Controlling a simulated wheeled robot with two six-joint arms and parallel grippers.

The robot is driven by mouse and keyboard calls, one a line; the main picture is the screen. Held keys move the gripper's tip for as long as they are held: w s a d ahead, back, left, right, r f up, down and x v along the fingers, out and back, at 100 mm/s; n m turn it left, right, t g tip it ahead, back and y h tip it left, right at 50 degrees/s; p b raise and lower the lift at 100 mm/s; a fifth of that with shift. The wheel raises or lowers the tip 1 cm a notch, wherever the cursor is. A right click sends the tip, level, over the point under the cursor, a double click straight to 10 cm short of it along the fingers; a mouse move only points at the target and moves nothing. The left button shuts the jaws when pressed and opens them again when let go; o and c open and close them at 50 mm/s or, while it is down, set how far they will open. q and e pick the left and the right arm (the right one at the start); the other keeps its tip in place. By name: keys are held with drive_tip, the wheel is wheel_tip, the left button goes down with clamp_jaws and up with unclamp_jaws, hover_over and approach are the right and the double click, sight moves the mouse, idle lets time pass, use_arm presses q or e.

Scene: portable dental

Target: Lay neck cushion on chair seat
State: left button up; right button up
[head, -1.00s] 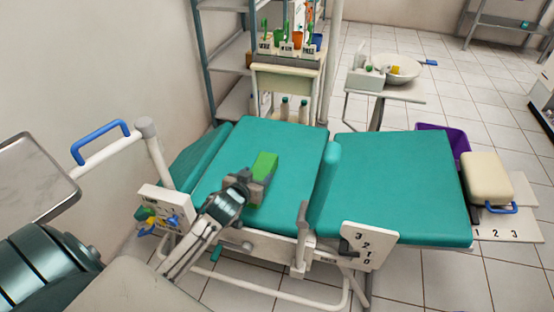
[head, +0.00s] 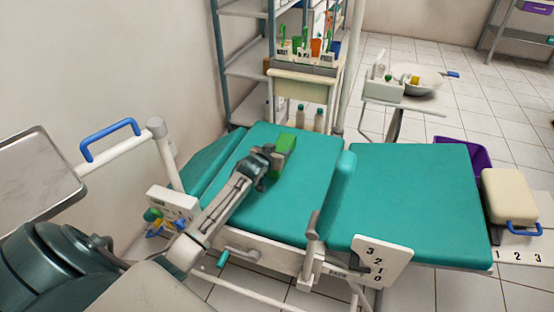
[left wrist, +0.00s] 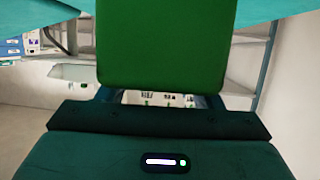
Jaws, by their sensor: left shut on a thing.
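The neck cushion, a green block (head: 286,143), is in my left gripper (head: 272,156), over the left teal section of the chair. Its face (left wrist: 160,45) fills the upper middle of the left wrist view, where my left gripper (left wrist: 160,97) is shut on it. I cannot tell whether it touches the upholstery. The chair has a left teal section (head: 240,150) and a wide right teal section (head: 410,200), with a raised teal ridge (head: 336,190) between them. My right gripper is not in view.
A white side rail with a lever (head: 310,245) and a numbered plate (head: 368,262) runs along the near side. A bottle cart (head: 305,85) and shelf stand behind. A beige box (head: 508,195) and purple bin (head: 465,153) are at right. A metal tray (head: 30,180) is at left.

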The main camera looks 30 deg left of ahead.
use_arm(q)
drive_tip(key=shift+f, duration=1.75)
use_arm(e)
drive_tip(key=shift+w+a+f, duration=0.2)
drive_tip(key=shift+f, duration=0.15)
use_arm(q)
drive_tip(key=o, duration=1.2)
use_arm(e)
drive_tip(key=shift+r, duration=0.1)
use_arm(q)
drive_tip(key=shift+s, duration=0.1)
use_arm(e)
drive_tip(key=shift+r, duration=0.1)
